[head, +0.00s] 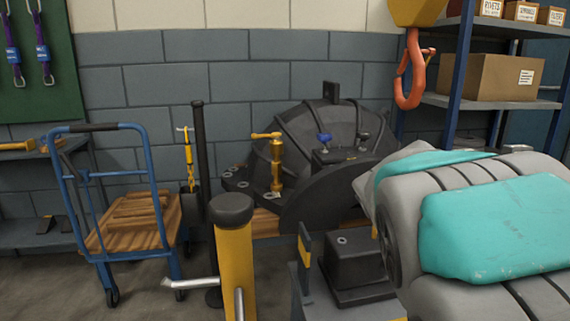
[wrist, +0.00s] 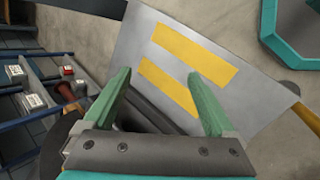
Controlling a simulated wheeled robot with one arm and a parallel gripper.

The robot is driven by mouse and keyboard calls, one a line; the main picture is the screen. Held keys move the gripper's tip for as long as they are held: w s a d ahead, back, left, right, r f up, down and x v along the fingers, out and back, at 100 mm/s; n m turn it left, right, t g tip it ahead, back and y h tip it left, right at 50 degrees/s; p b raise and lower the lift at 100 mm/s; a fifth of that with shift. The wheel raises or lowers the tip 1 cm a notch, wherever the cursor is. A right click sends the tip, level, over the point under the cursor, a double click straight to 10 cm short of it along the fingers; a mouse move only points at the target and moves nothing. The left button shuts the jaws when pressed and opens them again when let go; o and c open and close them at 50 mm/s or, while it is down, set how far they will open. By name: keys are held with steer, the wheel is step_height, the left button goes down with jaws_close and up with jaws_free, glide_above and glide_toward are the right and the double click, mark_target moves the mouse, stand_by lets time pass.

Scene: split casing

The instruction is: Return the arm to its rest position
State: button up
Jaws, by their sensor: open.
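My gripper (wrist: 160,92) shows in the wrist view with its two green fingers spread apart. Nothing is between the fingers. Below them lies a grey panel (wrist: 190,25) with two yellow stripes. In the head view my grey and teal arm (head: 500,225) fills the lower right, and my gripper cannot be made out there. The dark split casing (head: 310,135) sits on a wooden support by the block wall, with a brass-coloured fitting (head: 275,160) at its left.
An orange hook (head: 410,75) hangs near the shelf rack (head: 455,70) at upper right. A blue cart (head: 120,205) stands at left. A yellow post (head: 235,260) with a black cap stands front centre. A dark block (head: 355,260) is beside my arm. Some floor shows between cart and post.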

steer(key=s+a+f+m+g+y, duration=0.1)
steer(key=s+a+f+m+y, duration=0.2)
steer(key=s, duration=0.8)
steer(key=s+a+f+m+g+y, duration=0.2)
steer(key=s+a+f, duration=0.4)
steer(key=s+a, duration=0.5)
steer(key=shift+a+f+m+y, duration=0.4)
steer(key=shift+a+m+y, duration=0.1)
steer(key=shift+m+y, duration=0.25)
